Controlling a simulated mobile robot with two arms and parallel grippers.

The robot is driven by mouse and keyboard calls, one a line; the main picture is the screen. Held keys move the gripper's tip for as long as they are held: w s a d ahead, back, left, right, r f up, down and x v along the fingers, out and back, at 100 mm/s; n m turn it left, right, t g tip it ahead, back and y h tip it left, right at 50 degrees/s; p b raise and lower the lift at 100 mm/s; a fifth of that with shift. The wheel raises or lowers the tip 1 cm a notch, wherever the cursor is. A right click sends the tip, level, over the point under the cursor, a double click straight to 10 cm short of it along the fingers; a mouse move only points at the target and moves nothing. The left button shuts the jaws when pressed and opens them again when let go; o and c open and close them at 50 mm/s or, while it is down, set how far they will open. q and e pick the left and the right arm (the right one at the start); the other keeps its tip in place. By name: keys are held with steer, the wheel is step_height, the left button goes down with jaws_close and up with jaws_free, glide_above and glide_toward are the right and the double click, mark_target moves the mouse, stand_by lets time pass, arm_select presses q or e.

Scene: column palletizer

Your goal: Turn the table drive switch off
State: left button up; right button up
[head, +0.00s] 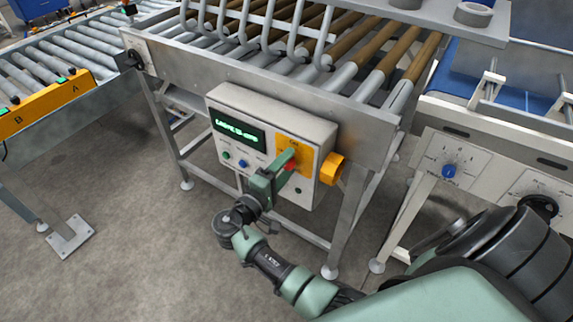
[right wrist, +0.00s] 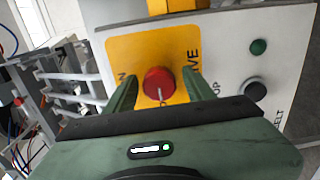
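The table drive switch is a red knob (right wrist: 159,82) on a yellow plate (right wrist: 140,50) in the right wrist view. A pale pointer line on the knob runs toward the picture's lower edge; the label there is partly hidden. In the head view the yellow plate (head: 296,146) is on the front of a grey control box (head: 225,98). My right gripper (head: 286,163) is at the plate. In the right wrist view its fingers (right wrist: 156,88) stand apart, one on each side of the knob, with visible gaps. My left gripper is not in view.
The box also has a green-lit display (head: 238,133), small buttons and a yellow part (head: 331,169) on its right side. It hangs under a roller table (head: 290,75). Another panel with a blue knob (head: 449,171) stands at right. Open floor (head: 120,230) lies at left.

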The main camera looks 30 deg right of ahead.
steer(key=shift+a, duration=0.1)
steer(key=b+v, duration=0.2)
steer(key=v, duration=0.5)
steer(key=shift+s+a, duration=0.15)
steer(key=shift+a, duration=0.15)
stand_by(0.3)
